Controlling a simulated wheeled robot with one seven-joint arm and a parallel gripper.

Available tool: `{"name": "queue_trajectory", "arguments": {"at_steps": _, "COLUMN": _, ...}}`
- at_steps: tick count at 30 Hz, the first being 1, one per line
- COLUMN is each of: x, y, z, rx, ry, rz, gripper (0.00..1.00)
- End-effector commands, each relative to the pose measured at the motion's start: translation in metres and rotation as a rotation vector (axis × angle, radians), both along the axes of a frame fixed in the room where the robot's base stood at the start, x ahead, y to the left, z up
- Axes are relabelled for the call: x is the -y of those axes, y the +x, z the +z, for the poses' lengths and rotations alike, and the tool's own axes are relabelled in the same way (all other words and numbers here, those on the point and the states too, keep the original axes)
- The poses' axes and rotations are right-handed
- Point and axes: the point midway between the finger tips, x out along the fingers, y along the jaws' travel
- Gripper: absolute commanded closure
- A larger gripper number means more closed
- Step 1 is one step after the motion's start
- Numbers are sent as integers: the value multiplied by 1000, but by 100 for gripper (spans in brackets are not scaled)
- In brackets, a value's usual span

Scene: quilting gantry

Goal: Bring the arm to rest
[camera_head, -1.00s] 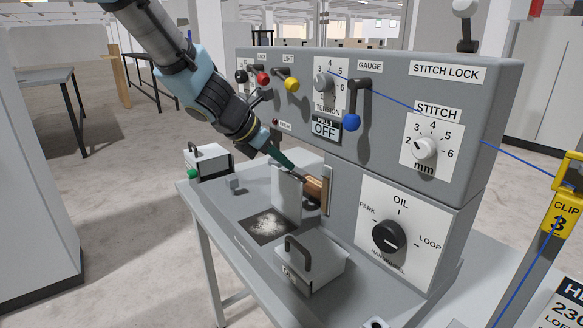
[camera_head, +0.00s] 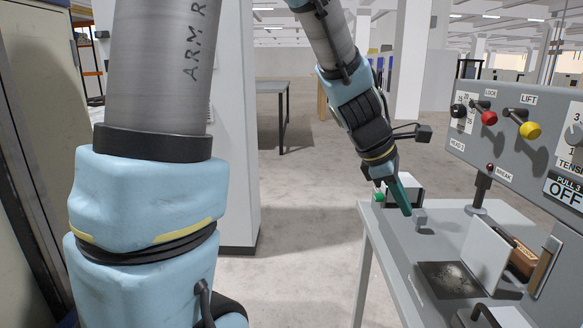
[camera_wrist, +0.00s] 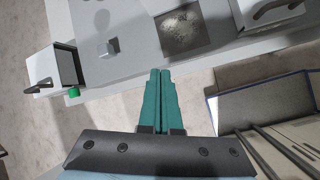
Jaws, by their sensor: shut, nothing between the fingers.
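My gripper (camera_head: 402,197) hangs above the left end of the grey machine table (camera_head: 400,262) in the head view, pointing down. Its green fingers are together with nothing between them. In the wrist view the gripper (camera_wrist: 160,75) also shows shut, its fingertips over the table's near edge. My arm is bent, with a large link filling the left of the head view. The gripper appears apart from the small grey block (camera_head: 420,216), but the height between them is hard to judge.
A white box with a green knob (camera_head: 378,198) stands just behind the gripper. The control panel (camera_head: 510,150) with black, red and yellow levers is at right. An upright white plate (camera_head: 486,255), a brown wooden piece (camera_head: 523,259) and a dark speckled patch (camera_head: 450,279) are on the table. Open floor lies left.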

Motion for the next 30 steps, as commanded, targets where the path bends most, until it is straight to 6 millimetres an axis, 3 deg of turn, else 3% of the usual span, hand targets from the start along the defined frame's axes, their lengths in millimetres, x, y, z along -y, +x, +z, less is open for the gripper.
{"name": "queue_trajectory", "arguments": {"at_steps": 1, "x": -36, "y": 11, "z": -11, "rx": 73, "ry": 68, "rz": -73, "gripper": 100}}
{"name": "queue_trajectory", "arguments": {"at_steps": 6, "x": -155, "y": 22, "z": -44, "rx": 281, "ry": 317, "rz": -449, "gripper": 100}}
{"name": "queue_trajectory", "arguments": {"at_steps": 9, "x": -217, "y": 16, "z": -58, "rx": 346, "ry": 440, "rz": -685, "gripper": 100}}
{"name": "queue_trajectory", "arguments": {"at_steps": 12, "x": -263, "y": 7, "z": -67, "rx": 378, "ry": 524, "rz": -890, "gripper": 100}}
{"name": "queue_trajectory", "arguments": {"at_steps": 15, "x": -291, "y": -2, "z": -72, "rx": 390, "ry": 568, "rz": -1035, "gripper": 100}}
{"name": "queue_trajectory", "arguments": {"at_steps": 18, "x": -304, "y": -7, "z": -74, "rx": 394, "ry": 588, "rz": -1108, "gripper": 100}}
{"name": "queue_trajectory", "arguments": {"at_steps": 30, "x": -306, "y": -7, "z": -75, "rx": 397, "ry": 590, "rz": -1126, "gripper": 100}}
